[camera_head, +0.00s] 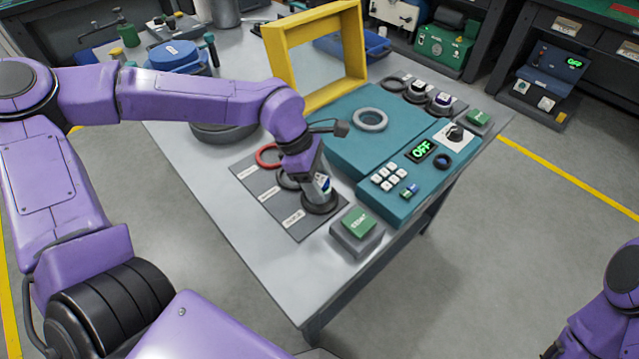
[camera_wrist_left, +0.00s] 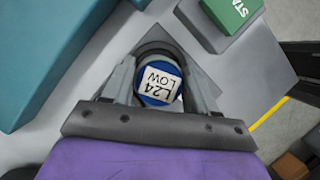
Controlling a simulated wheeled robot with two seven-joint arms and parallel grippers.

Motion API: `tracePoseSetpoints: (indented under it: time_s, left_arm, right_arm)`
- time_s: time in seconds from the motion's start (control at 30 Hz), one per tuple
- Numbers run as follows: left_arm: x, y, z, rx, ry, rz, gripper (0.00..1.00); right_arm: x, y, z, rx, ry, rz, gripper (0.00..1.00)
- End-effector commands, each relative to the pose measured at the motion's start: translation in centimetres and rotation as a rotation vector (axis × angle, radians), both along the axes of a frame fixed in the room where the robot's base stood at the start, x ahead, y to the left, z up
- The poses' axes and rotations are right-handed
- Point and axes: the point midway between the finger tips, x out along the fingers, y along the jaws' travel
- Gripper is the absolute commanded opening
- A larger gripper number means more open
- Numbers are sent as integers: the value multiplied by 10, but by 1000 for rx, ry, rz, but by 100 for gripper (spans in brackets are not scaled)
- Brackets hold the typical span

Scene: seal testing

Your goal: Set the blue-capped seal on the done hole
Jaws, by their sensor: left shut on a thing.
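The blue-capped seal (camera_wrist_left: 160,84) is between the fingers of my left gripper (camera_head: 320,187). In the left wrist view its cap bears a white label reading "L24 LOW". The left gripper is shut on it and points down over the front end of the grey mat (camera_head: 302,229). A dark ring (camera_head: 319,207), the front one on this mat, surrounds the seal's lower end. The seal looks nearly upright; I cannot tell whether it is fully seated. The front label (camera_head: 293,217) is too small to read surely. My right gripper is out of view.
A red ring (camera_head: 268,155) lies at the mat's back end. A grey box with a green button (camera_head: 358,225) stands close to the front ring. The teal machine (camera_head: 385,135) with an "OFF" display and a yellow frame (camera_head: 318,55) stand behind.

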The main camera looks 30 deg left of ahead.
Motion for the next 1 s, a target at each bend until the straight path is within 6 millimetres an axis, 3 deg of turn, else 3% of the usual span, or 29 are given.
tracePoseSetpoints:
  time_s: [0.1, 0.47, 0.5, 0.57, 0.87, 1.0]
  left_arm:
    - [0, -1, -15, 0, -2, -1, 6]
    - [0, -1, -19, 0, -2, 0, 6]
    - [0, -1, -19, 0, -1, -1, 68]
    - [0, -1, -19, 0, -1, -1, 83]
    - [0, -1, -16, 1, -2, 0, 83]
    - [-1, 6, 4, -2, -6, 2, 83]
  right_arm:
    - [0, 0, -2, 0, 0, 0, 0]
    - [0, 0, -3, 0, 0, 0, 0]
    - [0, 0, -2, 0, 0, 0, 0]
    - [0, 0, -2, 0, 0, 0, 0]
    - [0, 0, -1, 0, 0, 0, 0]
    - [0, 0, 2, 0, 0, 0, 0]
